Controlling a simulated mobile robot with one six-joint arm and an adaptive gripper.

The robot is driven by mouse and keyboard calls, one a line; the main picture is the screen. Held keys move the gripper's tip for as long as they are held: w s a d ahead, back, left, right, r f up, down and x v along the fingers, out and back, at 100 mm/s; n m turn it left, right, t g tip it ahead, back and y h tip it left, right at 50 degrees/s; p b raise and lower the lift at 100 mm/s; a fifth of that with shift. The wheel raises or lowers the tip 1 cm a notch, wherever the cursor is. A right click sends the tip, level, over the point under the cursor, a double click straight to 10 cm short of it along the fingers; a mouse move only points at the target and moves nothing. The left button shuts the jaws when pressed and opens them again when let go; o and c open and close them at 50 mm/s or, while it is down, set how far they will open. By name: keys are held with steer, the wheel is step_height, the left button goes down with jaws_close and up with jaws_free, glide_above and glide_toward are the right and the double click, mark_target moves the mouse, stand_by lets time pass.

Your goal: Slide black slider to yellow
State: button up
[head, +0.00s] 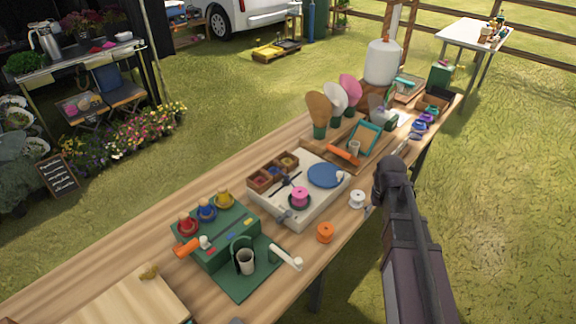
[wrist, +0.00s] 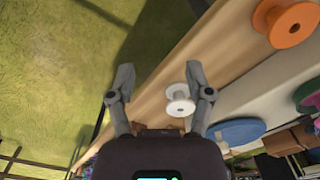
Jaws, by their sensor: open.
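A green box (head: 217,246) stands on the near part of the long wooden table, with red, blue and yellow domed pieces on top and small coloured marks on its front. A small black piece (head: 290,180) lies on the pale board; I cannot tell if it is the black slider. My gripper (head: 370,206) is at the table's right edge, beside the white spool and well right of the green box. In the wrist view my gripper (wrist: 160,90) is open and empty, with the white spool (wrist: 180,100) below, by its right finger.
An orange spool (head: 325,233) stands near the front edge. The pale board (head: 318,205) carries a pink spool (head: 299,197) and a blue disc (head: 325,175). A white tank (head: 382,63) and paddles stand farther back.

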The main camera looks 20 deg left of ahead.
steer(key=w+a+r+n+p, duration=0.2)
steer(key=w+a+r+p, duration=0.15)
steer(key=a, duration=0.45)
steer(key=w+a+r+n+p, duration=0.1)
steer(key=w+a+r+p, duration=0.2)
steer(key=a+r, duration=0.3)
step_height(320, 180, up, 4)
steer(key=n+p, duration=0.3)
steer(key=p, duration=0.3)
glide_above(287, 176)
steer(key=shift+s+r, duration=0.1)
steer(key=shift+s, duration=0.1)
steer(key=shift+b, duration=0.35)
step_height(287, 176, down, 14)
steer(key=b, duration=1.3)
steer(key=shift+r, duration=0.1)
steer(key=shift+c, duration=0.2)
steer(key=shift+w, duration=0.1)
jaws_close()
